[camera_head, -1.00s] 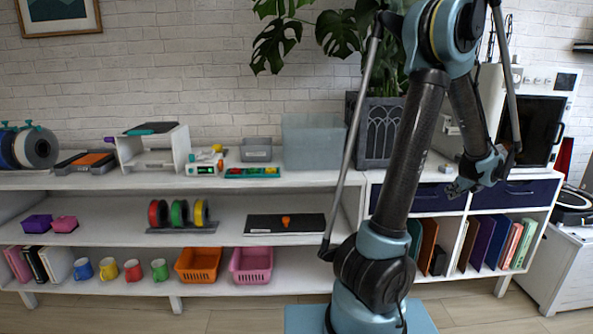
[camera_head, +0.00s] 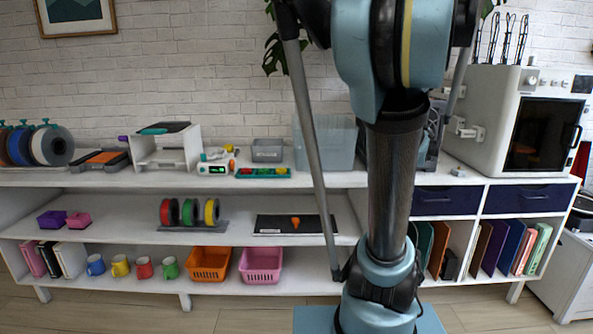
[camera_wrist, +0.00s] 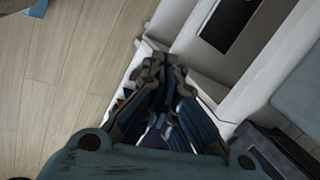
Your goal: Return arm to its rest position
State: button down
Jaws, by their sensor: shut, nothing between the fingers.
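My gripper (camera_wrist: 162,68) shows in the wrist view with its fingers together and nothing between them. Behind it are parts of the white shelf unit and the wood floor. In the head view my arm stands upright in front of the shelf unit (camera_head: 130,180), right of centre, with its upper part running out of the top of the picture. The gripper itself is not visible in the head view.
An orange basket (camera_head: 208,264) and a pink basket (camera_head: 261,265) stand on the bottom shelf left of my arm. A white machine (camera_head: 505,120) with a dark door stands on top at right. Drawers (camera_head: 447,200) lie below it. Floor shows in front.

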jog(key=s+a+f+n+h, duration=0.1)
jog(key=s+a+f+n, duration=0.2)
jog(key=s+n, duration=0.4)
jog(key=s+a+f+n+g, duration=0.1)
jog(key=s+a+f+n, duration=0.2)
jog(key=s+a+n, duration=0.3)
jog(key=shift+s+a+f+n+g+h, duration=0.15)
jog(key=shift+s+f+n+g+h, duration=0.4)
jog(key=shift+s, duration=0.9)
jog(key=shift+r+t, duration=0.25)
jog(key=shift+r, duration=0.05)
